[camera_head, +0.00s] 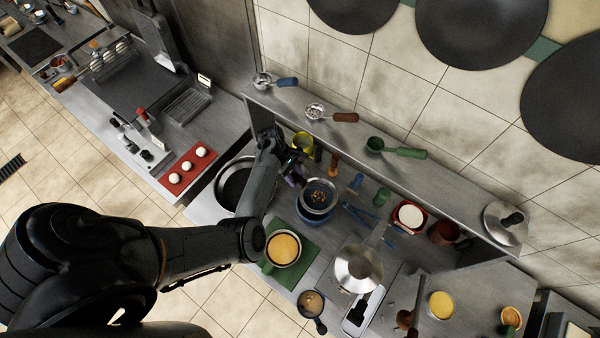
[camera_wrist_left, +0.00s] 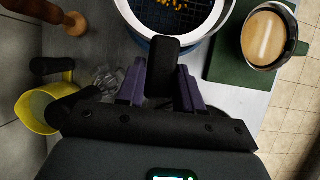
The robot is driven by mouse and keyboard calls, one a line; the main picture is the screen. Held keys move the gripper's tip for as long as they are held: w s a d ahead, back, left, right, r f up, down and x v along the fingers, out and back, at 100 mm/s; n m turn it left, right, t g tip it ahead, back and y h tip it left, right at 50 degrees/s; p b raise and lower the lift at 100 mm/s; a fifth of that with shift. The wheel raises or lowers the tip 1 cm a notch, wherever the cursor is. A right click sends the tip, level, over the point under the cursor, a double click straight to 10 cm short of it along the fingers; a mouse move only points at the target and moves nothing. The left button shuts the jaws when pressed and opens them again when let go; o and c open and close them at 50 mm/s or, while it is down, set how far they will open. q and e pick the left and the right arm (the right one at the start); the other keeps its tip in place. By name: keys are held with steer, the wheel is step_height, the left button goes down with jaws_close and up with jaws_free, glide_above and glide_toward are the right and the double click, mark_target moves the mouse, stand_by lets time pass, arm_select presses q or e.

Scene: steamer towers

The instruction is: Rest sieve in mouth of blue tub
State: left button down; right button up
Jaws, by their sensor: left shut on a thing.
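The sieve (camera_head: 319,192) is a round metal-rimmed mesh with yellow bits in it. The blue tub (camera_head: 311,217) is directly beneath it. In the left wrist view the sieve (camera_wrist_left: 176,26) is at the top, with a little of the blue tub (camera_wrist_left: 137,38) showing under its rim. My left gripper (camera_head: 294,176) is at the sieve's upper-left side, its purple fingers (camera_wrist_left: 160,88) shut on the black handle. The sieve covers the tub's mouth; whether its rim touches the tub I cannot tell. My right gripper is not in view.
A green board (camera_head: 303,257) with a pan of yellow-tan contents (camera_head: 284,248) is just in front of the tub. A yellow jug (camera_wrist_left: 37,112) and a wooden tool (camera_wrist_left: 57,17) stand close to my left gripper. A steel dome (camera_head: 357,270) stands to the right.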

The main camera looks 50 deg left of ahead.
arm_select(q)
steer(key=shift+s+r, duration=0.15)
steer(key=shift+r, duration=0.1)
steer(key=shift+s+a, duration=0.2)
steer(key=shift+s, duration=0.1)
steer(key=shift+w, duration=0.1)
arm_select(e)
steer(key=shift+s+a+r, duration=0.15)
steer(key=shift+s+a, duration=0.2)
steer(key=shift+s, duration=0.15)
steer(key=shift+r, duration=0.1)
arm_select(q)
steer(key=shift+d+p, duration=0.1)
steer(key=shift+p, duration=0.25)
steer(key=shift+f+b, duration=0.95)
steer(key=shift+f, duration=0.45)
steer(key=shift+f+b, duration=0.5)
steer(key=shift+f, duration=0.2)
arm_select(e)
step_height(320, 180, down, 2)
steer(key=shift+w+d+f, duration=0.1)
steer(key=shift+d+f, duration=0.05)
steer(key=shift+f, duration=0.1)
